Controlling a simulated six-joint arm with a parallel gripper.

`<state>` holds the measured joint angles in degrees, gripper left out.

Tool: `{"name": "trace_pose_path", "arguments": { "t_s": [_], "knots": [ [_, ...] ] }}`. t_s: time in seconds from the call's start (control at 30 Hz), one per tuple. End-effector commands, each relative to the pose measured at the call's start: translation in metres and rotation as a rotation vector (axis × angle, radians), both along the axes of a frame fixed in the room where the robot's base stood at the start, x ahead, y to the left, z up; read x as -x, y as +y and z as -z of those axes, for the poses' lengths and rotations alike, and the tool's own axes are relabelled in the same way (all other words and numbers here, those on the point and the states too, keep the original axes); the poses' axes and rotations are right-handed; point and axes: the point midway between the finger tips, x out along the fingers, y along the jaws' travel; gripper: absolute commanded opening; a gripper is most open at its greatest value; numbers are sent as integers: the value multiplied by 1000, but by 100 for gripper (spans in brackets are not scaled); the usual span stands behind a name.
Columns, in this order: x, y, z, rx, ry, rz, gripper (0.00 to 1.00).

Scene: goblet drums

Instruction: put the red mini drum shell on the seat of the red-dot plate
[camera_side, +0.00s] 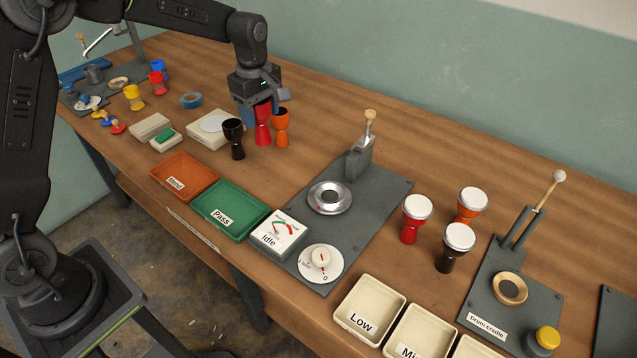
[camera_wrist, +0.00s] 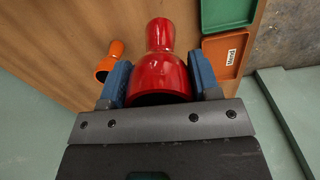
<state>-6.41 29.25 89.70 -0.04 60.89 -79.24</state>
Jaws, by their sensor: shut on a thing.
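The red mini drum shell (camera_side: 263,125) is goblet-shaped and upright at the back middle of the table in the side view. My gripper (camera_side: 257,103) is above it, its blue fingers shut on its upper cup. In the wrist view the red shell (camera_wrist: 162,75) sits between the two fingers of my gripper (camera_wrist: 160,84). I cannot tell whether its foot touches the table. A grey plate (camera_side: 377,212) right of the trays carries a round silver seat (camera_side: 330,197) with a dark centre, and the seat is empty.
A black shell (camera_side: 235,139) and an orange shell (camera_side: 281,128) stand close on either side of the red one. Orange (camera_side: 184,177) and green (camera_side: 229,210) trays lie in front. A lever post (camera_side: 359,162) rises behind the silver seat. White-topped drums (camera_side: 409,219) stand farther right.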

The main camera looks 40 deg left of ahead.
Motion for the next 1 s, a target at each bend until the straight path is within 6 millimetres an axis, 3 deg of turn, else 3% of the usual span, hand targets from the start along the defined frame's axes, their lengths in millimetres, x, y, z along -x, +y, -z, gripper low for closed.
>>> {"name": "trace_pose_path", "arguments": {
  "t_s": [0.1,0.27,0.7,0.83,1.0],
  "knots": [
    [-4,-33,-7,0,-1,-39,33],
    [-7,-58,-6,0,1,-70,33],
    [-27,-145,48,0,2,-73,33],
    [-31,-160,57,0,0,-75,33],
    [-33,-165,63,0,0,-76,33]
  ]
}}
